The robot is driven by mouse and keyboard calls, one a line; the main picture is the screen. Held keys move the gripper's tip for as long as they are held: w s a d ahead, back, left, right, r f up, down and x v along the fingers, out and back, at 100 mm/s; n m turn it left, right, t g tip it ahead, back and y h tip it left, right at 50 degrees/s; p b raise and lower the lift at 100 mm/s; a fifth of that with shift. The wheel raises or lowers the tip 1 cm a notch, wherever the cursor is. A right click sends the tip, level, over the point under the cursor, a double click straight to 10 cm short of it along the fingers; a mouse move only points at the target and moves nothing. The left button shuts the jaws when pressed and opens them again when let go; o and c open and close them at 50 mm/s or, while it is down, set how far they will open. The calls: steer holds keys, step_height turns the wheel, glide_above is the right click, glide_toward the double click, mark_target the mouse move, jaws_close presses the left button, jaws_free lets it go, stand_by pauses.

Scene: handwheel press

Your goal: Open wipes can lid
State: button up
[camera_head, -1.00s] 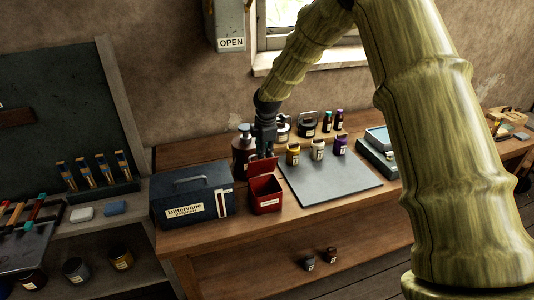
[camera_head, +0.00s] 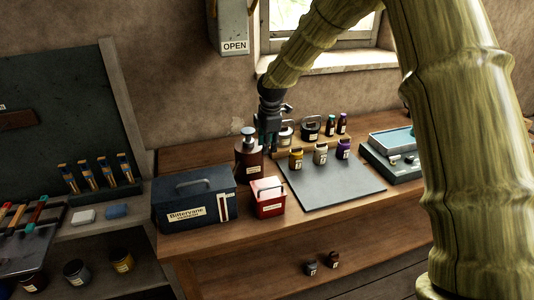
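A small red box-shaped can (camera_head: 268,204) with a pale label stands near the front of the wooden bench, and I take it to be the wipes can. My gripper (camera_head: 272,150) points downward behind and above the red can, next to a brown pump bottle (camera_head: 248,160). It appears apart from the can. The fingers are small and dark, so I cannot tell whether they are open or shut. Nothing is clearly seen between them.
A dark blue toolbox (camera_head: 193,203) stands left of the can. A teal-topped case (camera_head: 391,142) stands further right. My arm covers part of the right side.

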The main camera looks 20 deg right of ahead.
steer(key=r, duration=0.4)
steer(key=shift+s+r, duration=0.15)
steer(key=shift+s, duration=0.25)
steer(key=shift+a, duration=0.1)
